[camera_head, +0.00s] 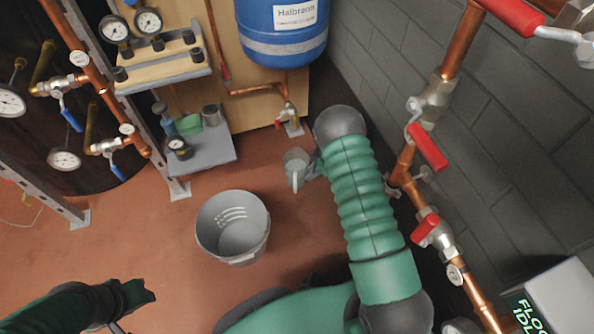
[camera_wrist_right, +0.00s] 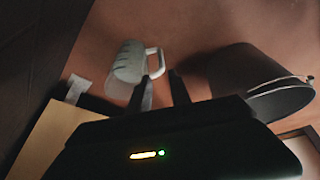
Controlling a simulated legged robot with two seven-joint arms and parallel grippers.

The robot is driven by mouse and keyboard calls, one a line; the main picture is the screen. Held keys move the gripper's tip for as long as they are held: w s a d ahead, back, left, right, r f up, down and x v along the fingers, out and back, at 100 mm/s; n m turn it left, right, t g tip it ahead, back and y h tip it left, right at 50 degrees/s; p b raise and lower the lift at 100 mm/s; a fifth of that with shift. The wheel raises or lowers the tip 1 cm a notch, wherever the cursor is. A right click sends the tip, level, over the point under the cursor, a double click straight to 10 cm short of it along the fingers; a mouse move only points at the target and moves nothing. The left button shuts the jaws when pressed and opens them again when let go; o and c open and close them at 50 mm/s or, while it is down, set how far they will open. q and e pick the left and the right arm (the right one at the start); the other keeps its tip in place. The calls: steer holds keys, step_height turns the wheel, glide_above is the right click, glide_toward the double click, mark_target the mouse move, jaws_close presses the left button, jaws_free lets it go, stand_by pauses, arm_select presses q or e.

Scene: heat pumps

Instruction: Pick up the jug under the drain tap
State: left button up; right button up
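The jug (camera_head: 295,160), pale and translucent with a handle, stands on the floor below the drain tap (camera_head: 290,116). In the right wrist view the jug (camera_wrist_right: 126,66) has its white handle (camera_wrist_right: 157,62) turned toward the fingers. My right gripper (camera_head: 312,172) is beside the jug, partly hidden by my green forearm. In the wrist view its two fingers (camera_wrist_right: 160,78) are apart, with the handle's lower end at or just beyond the gap between the tips. Contact cannot be told. My left arm shows at the lower left; its fingers are not clear.
A grey bucket (camera_head: 232,225) stands on the floor left of my right arm; it also shows in the wrist view (camera_wrist_right: 262,98). A blue tank (camera_head: 282,45) hangs above the tap. A low grey shelf (camera_head: 205,153) holds small items. Copper pipes with red valves (camera_head: 427,147) run along the right wall.

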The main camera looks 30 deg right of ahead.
steer(key=b+x, duration=1.2)
steer(key=x, duration=0.5)
steer(key=shift+r, duration=0.25)
jaws_close()
stand_by(0.3)
steer(key=shift+d+r, duration=0.1)
